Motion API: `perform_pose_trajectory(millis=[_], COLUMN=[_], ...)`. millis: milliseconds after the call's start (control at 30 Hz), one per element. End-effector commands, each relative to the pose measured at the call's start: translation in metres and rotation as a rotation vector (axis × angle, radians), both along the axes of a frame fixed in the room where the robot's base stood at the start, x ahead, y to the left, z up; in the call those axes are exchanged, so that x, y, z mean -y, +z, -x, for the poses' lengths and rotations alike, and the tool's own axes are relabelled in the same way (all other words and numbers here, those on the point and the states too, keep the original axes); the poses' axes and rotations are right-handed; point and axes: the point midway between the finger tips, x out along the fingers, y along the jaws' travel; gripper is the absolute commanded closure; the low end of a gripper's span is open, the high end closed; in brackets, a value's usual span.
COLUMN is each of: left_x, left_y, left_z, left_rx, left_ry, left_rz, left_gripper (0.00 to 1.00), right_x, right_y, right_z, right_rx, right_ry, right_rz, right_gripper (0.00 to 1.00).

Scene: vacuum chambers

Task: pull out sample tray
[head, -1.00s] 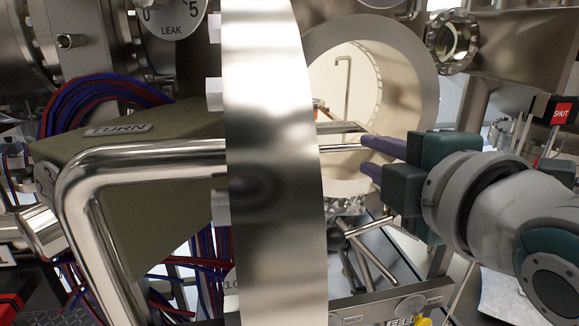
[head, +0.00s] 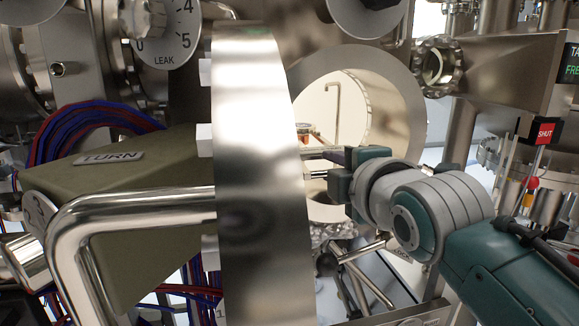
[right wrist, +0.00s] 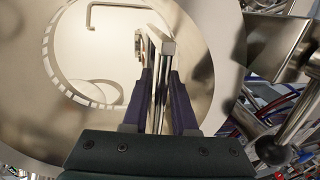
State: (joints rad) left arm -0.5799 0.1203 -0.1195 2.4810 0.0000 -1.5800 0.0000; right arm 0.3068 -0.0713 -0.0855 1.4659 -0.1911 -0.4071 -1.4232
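The sample tray shows only in part in the head view (head: 318,152), as pale rails inside the round chamber opening, mostly hidden by the door ring and my arm. In the right wrist view it is a narrow metal frame (right wrist: 161,45) reaching into the chamber. My right gripper (right wrist: 160,80) has its two purple fingers on either side of this metal, with some gap visible. I cannot tell whether they touch it. My left gripper is not in view.
The open round steel door (head: 262,180) stands edge-on left of the chamber port (head: 405,110). A bent steel handle (head: 85,235) and an olive box (head: 120,190) marked TURN are at left. A hooked rod (head: 334,100) shows inside the chamber. A red SHUT sign (head: 545,130) stands right.

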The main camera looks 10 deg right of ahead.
Motion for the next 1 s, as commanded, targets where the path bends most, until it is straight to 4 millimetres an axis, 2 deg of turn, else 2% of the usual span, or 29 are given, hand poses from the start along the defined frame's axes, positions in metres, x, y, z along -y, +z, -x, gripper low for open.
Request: perform_pose_trajectory(millis=[133, 300, 367, 1000], left_x=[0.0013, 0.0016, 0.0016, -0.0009], left_y=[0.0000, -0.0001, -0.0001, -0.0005], left_z=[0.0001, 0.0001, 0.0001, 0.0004], left_rx=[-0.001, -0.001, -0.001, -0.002], left_ry=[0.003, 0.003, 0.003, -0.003], left_rz=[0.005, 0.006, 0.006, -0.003], left_gripper=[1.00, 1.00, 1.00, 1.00], right_x=[0.0000, 0.0001, 0.0001, 0.0002], right_y=[0.0000, 0.0000, 0.0000, -0.0001], right_z=[0.0002, 0.0003, 0.0003, 0.0003], right_rx=[0.000, 0.000, 0.000, -0.001], right_ry=[0.000, 0.000, 0.000, 0.000], right_rz=[-0.001, -0.001, -0.001, -0.001], right_gripper=[0.76, 0.95, 1.00, 1.00])
